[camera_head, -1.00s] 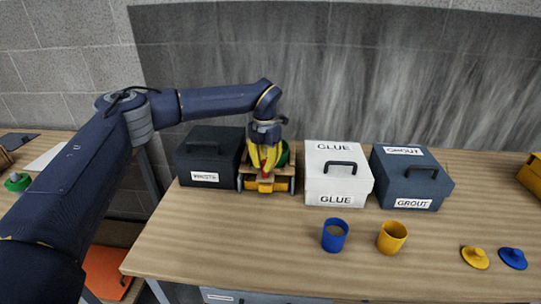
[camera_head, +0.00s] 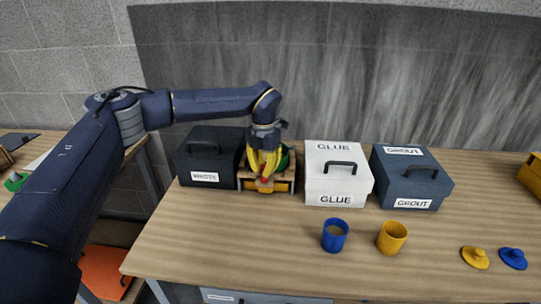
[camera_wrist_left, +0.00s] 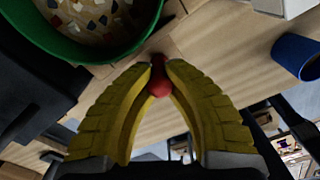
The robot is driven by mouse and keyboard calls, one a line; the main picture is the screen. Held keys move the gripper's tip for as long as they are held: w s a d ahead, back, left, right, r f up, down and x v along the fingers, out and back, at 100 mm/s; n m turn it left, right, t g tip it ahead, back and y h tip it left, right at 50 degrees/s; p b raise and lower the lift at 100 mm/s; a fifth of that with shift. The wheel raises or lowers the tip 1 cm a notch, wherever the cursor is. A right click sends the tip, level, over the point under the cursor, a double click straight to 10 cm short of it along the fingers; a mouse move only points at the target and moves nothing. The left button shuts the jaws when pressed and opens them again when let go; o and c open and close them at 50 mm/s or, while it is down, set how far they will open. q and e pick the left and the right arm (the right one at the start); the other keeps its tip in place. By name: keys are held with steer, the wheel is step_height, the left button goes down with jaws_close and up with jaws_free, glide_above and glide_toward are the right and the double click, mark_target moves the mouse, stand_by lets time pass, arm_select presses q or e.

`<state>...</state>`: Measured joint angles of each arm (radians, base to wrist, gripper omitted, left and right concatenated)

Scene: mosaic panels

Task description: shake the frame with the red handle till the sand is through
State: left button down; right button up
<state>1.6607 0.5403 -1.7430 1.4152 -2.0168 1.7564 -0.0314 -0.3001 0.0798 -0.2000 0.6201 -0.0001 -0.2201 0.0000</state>
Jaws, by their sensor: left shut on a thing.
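My left gripper (camera_head: 265,175) is shut on the red handle (camera_head: 264,181), which also shows between the fingertips in the left wrist view (camera_wrist_left: 160,86). The green round frame (camera_head: 284,158) sits on a wooden stand (camera_head: 290,171), partly hidden behind the yellow fingers. In the left wrist view the green frame (camera_wrist_left: 92,52) holds sandy material with several white, red and blue chips. A yellow tray (camera_head: 281,187) is under the stand. How much sand has dropped cannot be seen. My right gripper is not in view.
A dark WASTE box (camera_head: 207,160) stands close left of the stand, a white GLUE box (camera_head: 321,184) close right, then a GROUT box (camera_head: 396,183). A blue cup (camera_head: 335,236), a yellow cup (camera_head: 392,238) and two lids (camera_head: 475,258) stand in front. The front left tabletop is clear.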

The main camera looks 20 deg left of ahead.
arm_select(q)
steer(key=shift+w+a, duration=0.15)
steer(key=shift+w, duration=0.65)
steer(key=shift+w+a, duration=0.1)
steer(key=shift+w, duration=0.65)
steer(key=shift+s, duration=0.1)
steer(key=shift+s+d, duration=0.15)
steer(key=shift+s, duration=0.55)
steer(key=shift+s+d, duration=0.1)
steer(key=shift+s, duration=0.6)
steer(key=shift+w+a, duration=0.15)
steer(key=shift+w, duration=0.6)
steer(key=shift+w+a, duration=0.1)
steer(key=shift+w, duration=0.65)
